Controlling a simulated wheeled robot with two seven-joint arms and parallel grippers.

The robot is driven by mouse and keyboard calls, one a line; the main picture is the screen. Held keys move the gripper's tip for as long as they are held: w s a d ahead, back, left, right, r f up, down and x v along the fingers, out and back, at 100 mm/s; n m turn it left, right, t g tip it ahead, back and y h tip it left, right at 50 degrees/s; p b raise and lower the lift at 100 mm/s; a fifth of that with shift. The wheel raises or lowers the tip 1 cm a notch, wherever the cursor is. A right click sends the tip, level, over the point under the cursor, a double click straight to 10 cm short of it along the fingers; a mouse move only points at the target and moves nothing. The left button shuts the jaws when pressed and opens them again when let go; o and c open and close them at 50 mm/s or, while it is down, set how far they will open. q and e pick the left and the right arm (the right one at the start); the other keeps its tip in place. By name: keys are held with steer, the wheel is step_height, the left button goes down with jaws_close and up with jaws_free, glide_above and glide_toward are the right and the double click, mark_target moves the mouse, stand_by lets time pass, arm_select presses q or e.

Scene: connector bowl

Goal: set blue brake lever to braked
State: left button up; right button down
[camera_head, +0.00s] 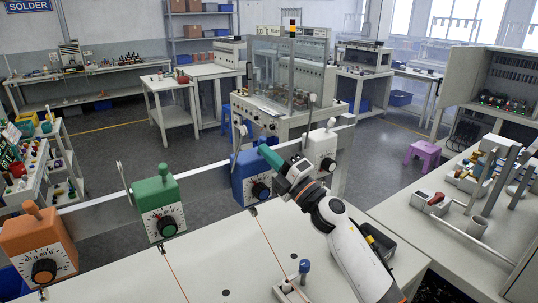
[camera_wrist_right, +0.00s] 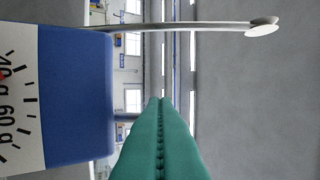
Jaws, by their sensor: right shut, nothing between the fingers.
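The blue box (camera_head: 252,172) with a round black dial stands on the rail behind the table, between the green and white boxes. A thin metal lever (camera_head: 239,137) rises at its side. In the right wrist view the blue box (camera_wrist_right: 82,95) is at the left, and a metal lever (camera_wrist_right: 190,26) with a round pale end runs across the top. My right gripper (camera_head: 263,151) has teal fingers and is shut and empty, with its tips beside the blue box's top. In the wrist view its fingers (camera_wrist_right: 156,102) are apart from the lever. My left gripper is out of view.
Green (camera_head: 155,205), orange (camera_head: 38,245) and white (camera_head: 320,150) dial boxes stand along the same rail. A small blue-knobbed stick (camera_head: 304,266) stands near the table's front. The table's middle (camera_head: 220,250) is clear. A bench with parts is at the right.

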mark_target(261, 139)
steer(key=shift+w+a+r, duration=0.1)
steer(key=shift+w+r, duration=0.1)
steer(key=shift+r, duration=0.25)
steer(key=shift+w+a+r, duration=0.45)
steer(key=shift+w+r, duration=0.2)
steer(key=shift+w+a+r, duration=0.4)
steer(key=shift+w+r, duration=0.2)
steer(key=shift+s, duration=0.1)
stand_by(1.3)
